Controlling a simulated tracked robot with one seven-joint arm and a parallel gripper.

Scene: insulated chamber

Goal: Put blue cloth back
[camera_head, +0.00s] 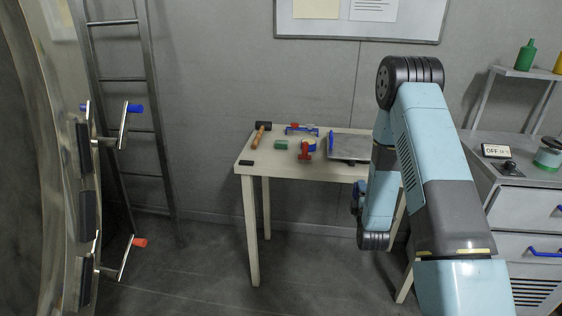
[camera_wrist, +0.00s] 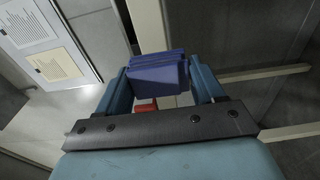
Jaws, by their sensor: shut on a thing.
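The folded blue cloth (camera_wrist: 157,74) shows in the wrist view, between the two fingers of my gripper (camera_wrist: 160,82). My gripper is shut on it and holds it at the fingertips. In the head view my arm bends down in front of the table's right part, and it hides the gripper and the cloth there. The pale table (camera_head: 258,170) stands against the back wall.
On the table are a hammer (camera_head: 261,138), a green block (camera_head: 281,145), a red tool (camera_head: 305,151) and a grey tray-like thing (camera_head: 349,147). A ladder (camera_head: 122,79) leans at left. A drawer cabinet (camera_head: 528,195) stands at right, with a shelf above holding a green bottle (camera_head: 525,55).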

